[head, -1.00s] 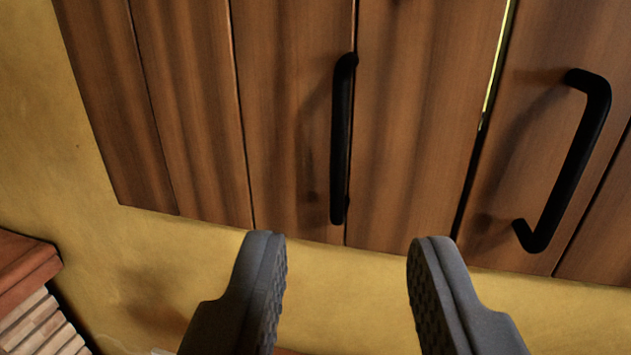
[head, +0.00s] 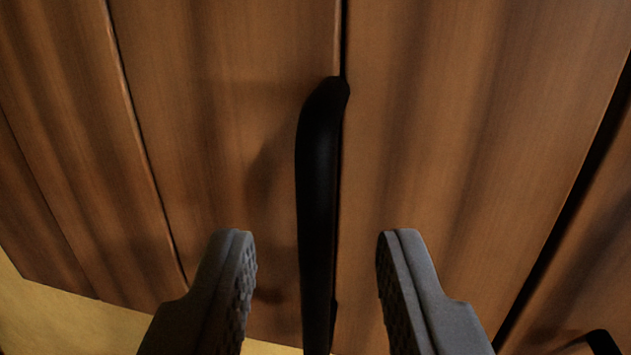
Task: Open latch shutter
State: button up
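The wooden shutter (head: 240,120) fills most of the head view, made of brown vertical planks. A black bar handle (head: 318,190) stands upright on it near the middle of the picture. My gripper (head: 315,245) is open, with one grey finger on each side of the handle's lower part. Neither finger visibly touches the handle. The handle's lower end is cut off at the bottom edge of the picture. No separate latch can be made out.
A second wooden panel (head: 590,250) lies to the right beyond a dark gap. Part of its black handle (head: 602,342) shows at the bottom right corner. Yellow wall (head: 50,315) shows below the shutter at the lower left.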

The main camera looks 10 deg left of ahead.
jog(key=shift+w+a, duration=0.1)
jog(key=shift+w, duration=1)
grip_shut()
